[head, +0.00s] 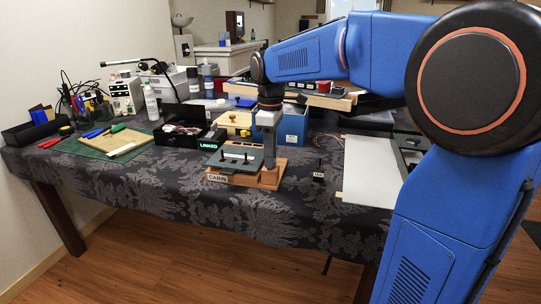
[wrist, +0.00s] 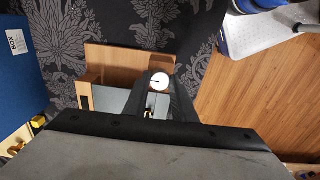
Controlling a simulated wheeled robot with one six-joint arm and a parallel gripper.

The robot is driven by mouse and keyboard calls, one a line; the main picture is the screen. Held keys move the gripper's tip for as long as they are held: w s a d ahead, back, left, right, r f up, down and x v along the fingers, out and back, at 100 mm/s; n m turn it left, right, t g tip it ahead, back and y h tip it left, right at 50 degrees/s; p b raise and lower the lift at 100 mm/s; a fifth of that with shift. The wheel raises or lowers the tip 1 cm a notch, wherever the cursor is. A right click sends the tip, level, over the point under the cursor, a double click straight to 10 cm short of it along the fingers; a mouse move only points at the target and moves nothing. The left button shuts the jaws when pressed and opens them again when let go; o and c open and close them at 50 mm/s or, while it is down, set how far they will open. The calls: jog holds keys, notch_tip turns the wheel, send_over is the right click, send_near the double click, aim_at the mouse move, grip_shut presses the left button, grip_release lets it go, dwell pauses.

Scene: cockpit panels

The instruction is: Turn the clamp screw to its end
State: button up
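The clamp screw (wrist: 159,82) shows in the wrist view as a round white head with a short dark mark pointing left. It sits on a wooden fixture (wrist: 112,57), which in the head view is a wooden base (head: 268,185) with a CABIN label and a grey-green plate (head: 232,161). My gripper (head: 269,163) points down at the right part of this fixture. In the wrist view its two dark fingers lie against both sides of the white head, with no clear gap. The screw's shaft is hidden.
A blue box (head: 292,125) stands behind my gripper, and a black box with a lit green label (head: 207,145) stands to its left. A small black labelled block (head: 318,172) and a white panel (head: 370,172) lie to the right. The front cloth is clear.

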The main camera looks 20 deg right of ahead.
jog(key=c, duration=0.4)
jog(key=m, duration=0.5)
jog(key=shift+m, duration=0.3)
jog(key=m, duration=1)
jog(key=shift+m, duration=0.4)
jog(key=m, duration=0.5)
jog(key=shift+m, duration=0.3)
